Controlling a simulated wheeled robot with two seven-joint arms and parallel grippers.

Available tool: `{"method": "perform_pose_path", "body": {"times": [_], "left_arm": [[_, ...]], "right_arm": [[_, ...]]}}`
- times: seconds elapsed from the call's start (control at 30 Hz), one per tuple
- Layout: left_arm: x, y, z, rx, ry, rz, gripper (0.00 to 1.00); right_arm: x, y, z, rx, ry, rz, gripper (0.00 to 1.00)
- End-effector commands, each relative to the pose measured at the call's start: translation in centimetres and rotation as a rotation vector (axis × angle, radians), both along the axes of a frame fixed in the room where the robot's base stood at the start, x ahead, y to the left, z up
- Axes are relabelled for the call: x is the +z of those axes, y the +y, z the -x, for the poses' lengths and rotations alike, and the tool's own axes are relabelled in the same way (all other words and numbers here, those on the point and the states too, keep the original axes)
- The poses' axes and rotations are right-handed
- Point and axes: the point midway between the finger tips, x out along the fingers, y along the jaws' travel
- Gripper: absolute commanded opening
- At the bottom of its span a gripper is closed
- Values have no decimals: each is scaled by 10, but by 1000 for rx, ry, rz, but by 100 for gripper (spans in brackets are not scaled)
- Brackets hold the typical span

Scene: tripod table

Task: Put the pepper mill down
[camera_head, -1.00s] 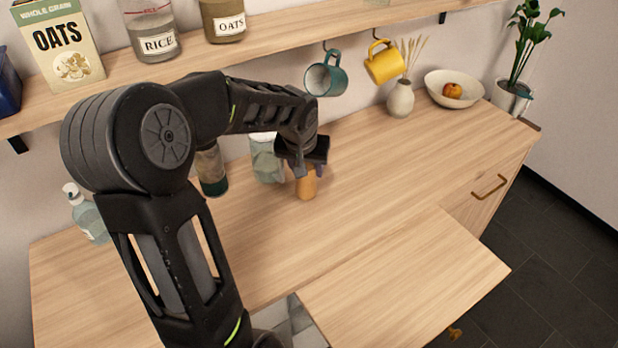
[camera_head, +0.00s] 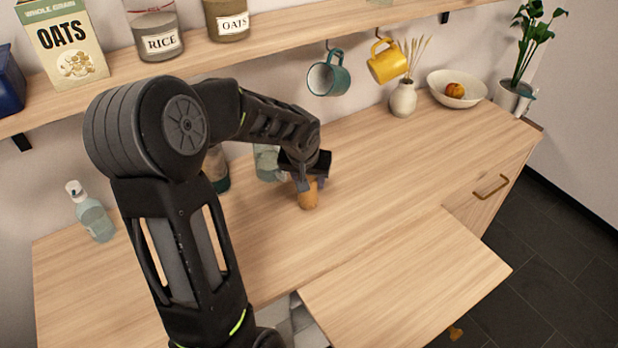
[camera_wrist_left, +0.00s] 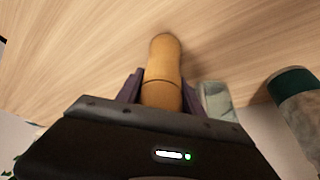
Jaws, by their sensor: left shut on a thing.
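The pepper mill (camera_head: 308,196) is a light-brown wooden turned piece near the middle of the wooden counter. It also shows in the left wrist view (camera_wrist_left: 163,62), between the fingers and pointing away from the palm. My left gripper (camera_head: 311,184) is shut on it from above, and the fingers and palm hide its upper part. In the wrist view the left gripper (camera_wrist_left: 160,92) has a finger on each side of the mill. The mill's lower end is at or very close to the counter; I cannot tell whether it touches. My right gripper is not in view.
A glass jar (camera_head: 266,162) and a dark-capped bottle (camera_head: 217,168) stand behind the gripper. A soap bottle (camera_head: 93,215) stands at the left. Teal (camera_head: 328,76) and yellow (camera_head: 388,62) mugs hang above. The counter (camera_head: 400,165) is clear to the right.

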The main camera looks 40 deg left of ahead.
Motion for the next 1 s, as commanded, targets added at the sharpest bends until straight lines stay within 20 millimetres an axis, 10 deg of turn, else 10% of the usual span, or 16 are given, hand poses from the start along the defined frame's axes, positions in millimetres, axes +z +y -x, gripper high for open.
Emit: {"method": "perform_pose_path", "body": {"times": [0.03,0.07,0.3,0.73,1.0], "left_arm": [[-3,0,0,0,-1,0,0],[-3,0,0,0,0,0,45],[-2,0,0,0,0,0,65],[5,0,1,0,-2,-1,66],[46,-8,15,0,-6,-3,66]], "right_arm": [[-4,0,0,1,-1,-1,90],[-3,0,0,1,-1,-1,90],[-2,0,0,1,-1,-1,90],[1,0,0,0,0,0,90],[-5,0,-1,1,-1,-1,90]]}}
